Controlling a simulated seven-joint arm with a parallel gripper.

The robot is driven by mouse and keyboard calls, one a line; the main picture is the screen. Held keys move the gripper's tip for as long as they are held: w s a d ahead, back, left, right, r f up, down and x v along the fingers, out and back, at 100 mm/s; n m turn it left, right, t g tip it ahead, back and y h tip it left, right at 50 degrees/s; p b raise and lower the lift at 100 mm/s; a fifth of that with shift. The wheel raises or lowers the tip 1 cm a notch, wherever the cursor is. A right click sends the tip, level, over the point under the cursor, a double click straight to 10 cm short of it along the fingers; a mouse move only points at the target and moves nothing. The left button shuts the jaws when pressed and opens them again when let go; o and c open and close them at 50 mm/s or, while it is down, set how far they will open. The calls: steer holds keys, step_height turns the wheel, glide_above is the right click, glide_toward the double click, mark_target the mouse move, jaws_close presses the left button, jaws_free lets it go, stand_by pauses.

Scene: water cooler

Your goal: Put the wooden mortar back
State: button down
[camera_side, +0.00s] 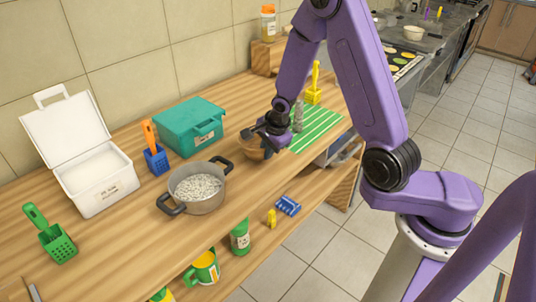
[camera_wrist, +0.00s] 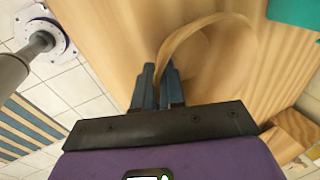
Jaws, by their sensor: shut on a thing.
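The wooden mortar (camera_side: 250,149) is a brown bowl near the middle of the counter, just right of the metal pot. My gripper (camera_side: 271,140) comes down at its right side. In the wrist view the blue-grey fingers (camera_wrist: 160,78) are close together at the mortar's curved rim (camera_wrist: 205,22), shut on its wall. The mortar's inside faces the wrist camera and looks empty where it shows. My gripper hides part of the mortar in the side view. I cannot tell whether its base touches the counter.
The pot (camera_side: 197,190) of white grains and the teal case (camera_side: 190,125) stand left of the mortar. A green striped mat (camera_side: 320,130) lies to the right, with a grey upright object (camera_side: 298,115) by its edge. The counter's front edge is close.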

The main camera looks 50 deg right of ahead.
steer(key=shift+f, duration=0.8)
steer(key=c, duration=1.2)
jaws_free()
steer(key=shift+f, duration=0.15)
steer(key=shift+v, duration=6.2)
